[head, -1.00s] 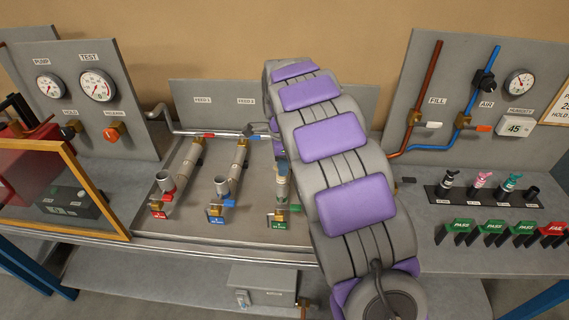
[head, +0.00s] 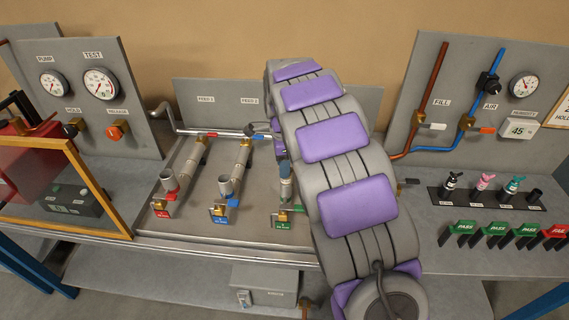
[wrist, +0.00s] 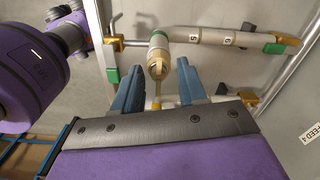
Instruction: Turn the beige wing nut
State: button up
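In the wrist view, my gripper (wrist: 158,86) is open, its two blue-grey fingers spread on either side of a pale beige cylindrical fitting. The beige piece that looks like the wing nut (wrist: 157,69) is at the near end of this fitting, between and slightly beyond the fingertips. A gap shows on both sides, and I see no contact. A thin brass-coloured stem (wrist: 157,102) shows below it. In the head view, my purple and grey arm covers much of the third pipe station. A blue-grey part (head: 286,170) shows there above the green-tagged valve (head: 281,222); the wing nut is not clear.
Two similar pipe stations, red-tagged (head: 163,208) and blue-tagged (head: 220,215), stand to the left. A wood-framed pane (head: 100,196) is at far left. Gauge panels stand on both sides. Coloured fittings (head: 482,183) and PASS/FAIL tags (head: 497,229) are at right.

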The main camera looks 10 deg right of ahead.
jog(key=shift+d+r, duration=0.15)
jog(key=shift+d, duration=0.2)
jog(key=shift+d+r, duration=0.1)
jog(key=shift+r, duration=0.3)
jog(key=r+p, duration=0.1)
jog(key=r, duration=0.4)
jog(key=r+p, duration=0.1)
jog(key=r, duration=0.4)
jog(key=a+r+p, duration=0.1)
jog(key=r, duration=0.5)
jog(key=shift+r, duration=0.1)
jog(key=shift+c, duration=0.2)
